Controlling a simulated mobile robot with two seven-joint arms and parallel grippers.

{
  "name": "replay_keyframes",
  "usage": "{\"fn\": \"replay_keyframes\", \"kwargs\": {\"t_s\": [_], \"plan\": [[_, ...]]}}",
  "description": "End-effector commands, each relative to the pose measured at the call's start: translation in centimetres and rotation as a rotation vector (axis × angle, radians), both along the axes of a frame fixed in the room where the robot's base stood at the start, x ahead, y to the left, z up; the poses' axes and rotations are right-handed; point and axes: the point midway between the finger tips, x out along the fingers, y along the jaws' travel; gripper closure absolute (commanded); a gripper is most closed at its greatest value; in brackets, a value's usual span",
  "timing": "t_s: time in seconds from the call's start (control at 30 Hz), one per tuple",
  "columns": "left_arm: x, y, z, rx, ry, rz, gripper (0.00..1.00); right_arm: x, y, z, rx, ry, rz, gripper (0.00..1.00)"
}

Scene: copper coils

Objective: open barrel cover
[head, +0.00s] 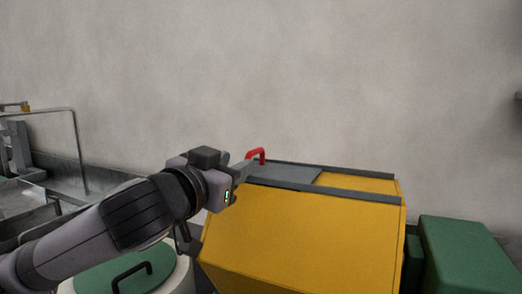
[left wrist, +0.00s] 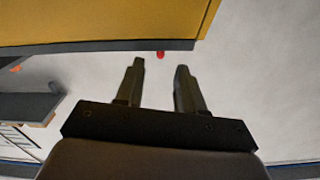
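A yellow box-shaped barrel (head: 300,235) stands in the middle of the head view. A flat grey cover (head: 287,175) lies on its top between two dark rails, with a red handle (head: 262,152) standing up at its far left. My left gripper (head: 243,171) is at the barrel's upper left, close to the handle. In the left wrist view the two fingers of my left gripper (left wrist: 157,82) are apart with nothing between them. A small red tip (left wrist: 160,54) shows just beyond them at the yellow barrel's dark edge (left wrist: 100,46). My right gripper is not in view.
A white drum (head: 181,280) with a green lid (head: 100,277) and dark handle stands at lower left, partly behind my left arm. A green box (head: 465,255) stands right of the barrel. Metal railing (head: 75,140) is at far left. A plain grey wall (head: 350,80) is behind.

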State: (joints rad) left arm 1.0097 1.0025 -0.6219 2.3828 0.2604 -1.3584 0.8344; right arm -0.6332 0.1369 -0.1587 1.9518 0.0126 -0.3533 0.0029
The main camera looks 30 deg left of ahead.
Motion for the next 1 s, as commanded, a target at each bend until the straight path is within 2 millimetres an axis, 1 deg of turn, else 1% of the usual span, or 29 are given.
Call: {"fn": "replay_keyframes", "kwargs": {"t_s": [0.17,0.5,0.6,0.8,1.0], "plan": [[0.7,0.2,0.3,-0.002,-0.004,0.003,0.62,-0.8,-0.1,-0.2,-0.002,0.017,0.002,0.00],[5.2,0.4,0.4,-0.002,-0.003,0.003,0.62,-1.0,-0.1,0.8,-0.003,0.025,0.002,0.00],[6.2,0.4,0.3,-0.003,-0.003,0.003,0.62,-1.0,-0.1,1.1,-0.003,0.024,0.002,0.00],[7.1,0.4,0.2,-0.001,-0.004,0.001,0.62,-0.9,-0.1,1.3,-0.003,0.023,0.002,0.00],[7.1,0.4,0.2,-0.001,-0.004,0.001,0.62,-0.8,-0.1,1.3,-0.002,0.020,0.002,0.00]]}}
